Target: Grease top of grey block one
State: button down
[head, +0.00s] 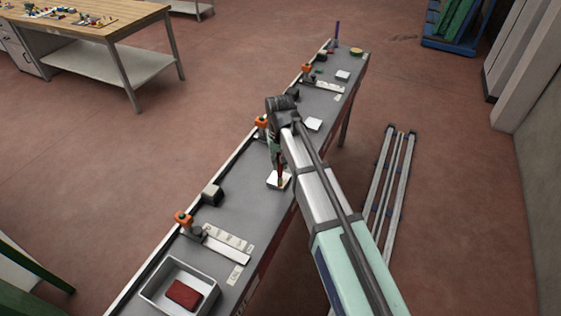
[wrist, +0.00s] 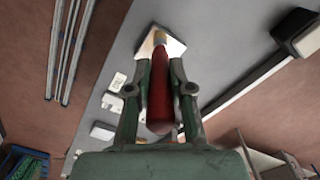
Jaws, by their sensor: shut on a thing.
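My gripper (head: 276,158) is shut on a red-handled brush (wrist: 160,95) with a yellowish tip, and its fingers flank the handle in the wrist view. The brush points down at a pale square block (head: 272,183) on the grey bench. The block also shows behind the tip in the wrist view (wrist: 174,48). The tip overlaps the block in both views; I cannot tell whether it touches. No label shows which block is number one.
The long narrow bench (head: 237,204) carries orange-topped clamps (head: 184,217), a dark block with a pale top (head: 212,193), another pale square (head: 313,124) and a tray (head: 150,294) holding a red item (head: 183,294). Metal rails (head: 391,180) lie on the floor at right.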

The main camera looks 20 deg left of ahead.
jog(key=w+a+p, duration=0.1)
jog(key=w+a, duration=0.1)
jog(key=w, duration=0.4)
jog(key=shift+a, duration=0.3)
dwell(5.7)
jog(key=shift+p, duration=0.3)
